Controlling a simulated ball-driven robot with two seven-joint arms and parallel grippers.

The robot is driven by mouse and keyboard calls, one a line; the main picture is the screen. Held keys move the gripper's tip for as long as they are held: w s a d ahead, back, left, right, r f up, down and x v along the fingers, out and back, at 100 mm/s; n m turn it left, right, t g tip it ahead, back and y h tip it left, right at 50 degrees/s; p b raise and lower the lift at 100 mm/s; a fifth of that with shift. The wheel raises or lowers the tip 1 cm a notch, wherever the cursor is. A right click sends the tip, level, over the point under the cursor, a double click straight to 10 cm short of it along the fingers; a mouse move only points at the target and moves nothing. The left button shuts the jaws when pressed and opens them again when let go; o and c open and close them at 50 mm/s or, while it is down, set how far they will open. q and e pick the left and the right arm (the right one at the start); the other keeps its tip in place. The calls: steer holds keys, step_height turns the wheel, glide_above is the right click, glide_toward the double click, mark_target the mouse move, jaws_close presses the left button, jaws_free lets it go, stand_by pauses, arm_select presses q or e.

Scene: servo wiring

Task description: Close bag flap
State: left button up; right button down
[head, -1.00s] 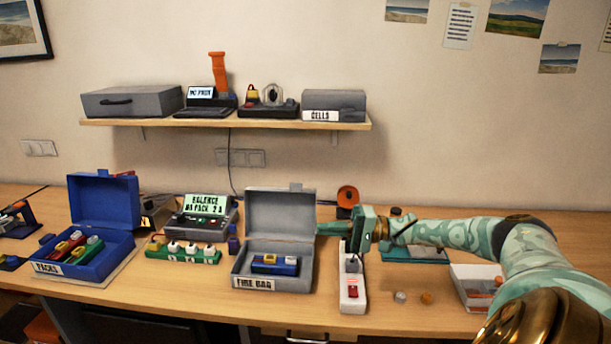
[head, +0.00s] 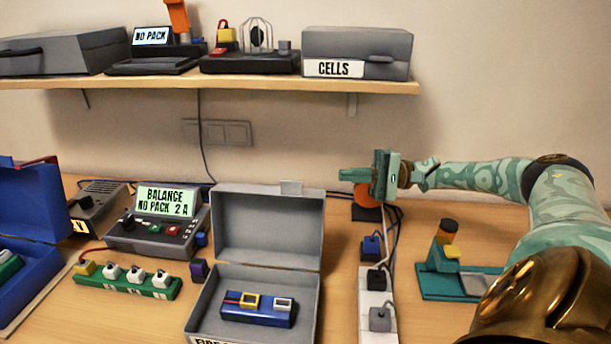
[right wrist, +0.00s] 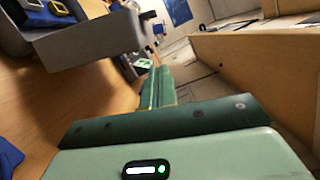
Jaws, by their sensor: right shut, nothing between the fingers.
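The grey fire bag (head: 200,318) stands open on the table in the head view. Its flap (head: 268,228) is raised upright at the back, with a small tab on its top edge. A blue battery pack (head: 258,308) with yellow and white connectors lies inside. My right gripper (head: 345,174) is shut and empty, to the right of the flap and a little above its top edge, apart from it. Its green fingers (right wrist: 158,88) also show in the right wrist view, with the grey bag (right wrist: 90,40) at upper left. My left gripper is not in view.
A balance charger (head: 160,228) and a green board with several plugs (head: 125,285) stand left of the bag. A power strip (head: 376,310) and a teal stand (head: 450,285) stand to the right. A shelf (head: 230,88) hangs above the bag.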

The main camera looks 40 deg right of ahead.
mark_target(305, 191)
steer(key=x, duration=0.3)
steer(key=s+a+p+x, duration=0.1)
steer(key=x, duration=0.3)
steer(key=s+x, duration=0.1)
steer(key=x, duration=0.2)
steer(key=shift+w+a+r, duration=0.2)
steer(key=shift+a+r, duration=0.2)
steer(key=shift+a, duration=0.05)
steer(key=shift+s+a+r, duration=0.1)
steer(key=shift+s+a, duration=0.15)
steer(key=shift+s, duration=0.05)
steer(key=shift+a, duration=0.2)
steer(key=shift+s+p, duration=0.1)
steer(key=shift+p, duration=0.2)
